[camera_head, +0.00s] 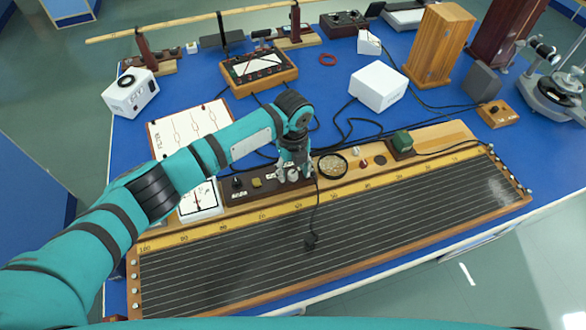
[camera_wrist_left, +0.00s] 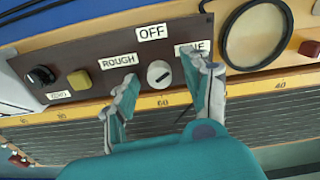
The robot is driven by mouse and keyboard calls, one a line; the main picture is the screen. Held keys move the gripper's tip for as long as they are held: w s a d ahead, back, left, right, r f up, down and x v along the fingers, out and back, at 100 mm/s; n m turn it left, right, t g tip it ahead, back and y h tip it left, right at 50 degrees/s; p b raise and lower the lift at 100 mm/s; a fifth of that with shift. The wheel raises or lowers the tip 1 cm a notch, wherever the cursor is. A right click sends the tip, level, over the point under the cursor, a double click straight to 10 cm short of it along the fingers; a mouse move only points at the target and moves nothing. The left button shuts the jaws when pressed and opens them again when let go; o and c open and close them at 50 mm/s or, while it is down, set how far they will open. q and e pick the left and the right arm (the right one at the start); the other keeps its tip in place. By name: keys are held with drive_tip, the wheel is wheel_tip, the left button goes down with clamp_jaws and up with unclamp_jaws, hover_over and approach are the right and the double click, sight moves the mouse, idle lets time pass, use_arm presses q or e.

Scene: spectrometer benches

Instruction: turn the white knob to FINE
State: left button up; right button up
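The white knob (camera_wrist_left: 159,74) sits on a dark brown panel (camera_wrist_left: 90,54). Labels around it read ROUGH (camera_wrist_left: 118,60), OFF (camera_wrist_left: 151,33) and FINE (camera_wrist_left: 193,47). A dark line crosses the knob's face; I cannot tell for sure which end is the pointer. My left gripper (camera_wrist_left: 164,92) is open, one finger to each side of the knob, with gaps between. Its right finger partly covers FINE. In the head view the left gripper (camera_head: 293,174) is over the right part of the panel (camera_head: 236,197) and the knob cannot be made out. My right gripper is out of view.
A black ring (camera_wrist_left: 257,35) is close on the right. A wired wooden board (camera_head: 330,225) lies in front, with a black cord (camera_head: 317,205) across it.

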sight(293, 173)
use_arm(q)
wheel_tip(293, 173, up, 12)
idle(0.6)
drive_tip(key=shift+f, duration=0.1)
idle(0.4)
